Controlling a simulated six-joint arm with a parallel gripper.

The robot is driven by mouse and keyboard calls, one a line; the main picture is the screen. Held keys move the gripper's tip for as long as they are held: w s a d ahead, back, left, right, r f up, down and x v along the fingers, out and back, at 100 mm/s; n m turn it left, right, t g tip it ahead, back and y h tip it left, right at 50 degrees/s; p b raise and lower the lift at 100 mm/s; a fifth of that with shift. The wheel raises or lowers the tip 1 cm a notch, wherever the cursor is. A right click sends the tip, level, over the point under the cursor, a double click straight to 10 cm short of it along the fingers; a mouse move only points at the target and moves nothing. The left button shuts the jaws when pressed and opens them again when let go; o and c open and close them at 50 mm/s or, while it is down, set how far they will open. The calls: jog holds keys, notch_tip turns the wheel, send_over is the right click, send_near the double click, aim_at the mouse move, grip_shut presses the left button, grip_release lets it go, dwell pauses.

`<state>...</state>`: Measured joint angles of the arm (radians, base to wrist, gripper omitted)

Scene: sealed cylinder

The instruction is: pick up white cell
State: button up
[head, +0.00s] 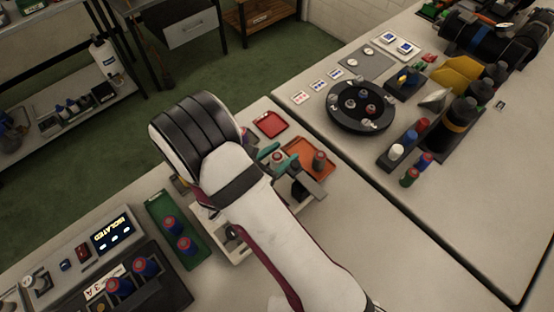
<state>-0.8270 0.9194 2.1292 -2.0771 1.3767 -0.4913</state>
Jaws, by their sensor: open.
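A small white cell (397,151) stands upright at the near end of a dark rack (385,164) on the right-hand table. My gripper (290,168) is open, partly hidden by my white arm, to the left of the white cell and well apart from it. It is over or beside an orange tray (318,145) on the left-hand table. A red-topped cell (319,159) stands in that tray, close to the gripper's dark and teal parts. I cannot tell whether they touch.
Blue (411,137) and red (423,125) cells share the white cell's rack. A black round turntable (361,106) with several cells stands left of it. A dark block with upright cylinders (462,112) stands to its right.

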jog(key=shift+x, duration=0.85)
grip_shut()
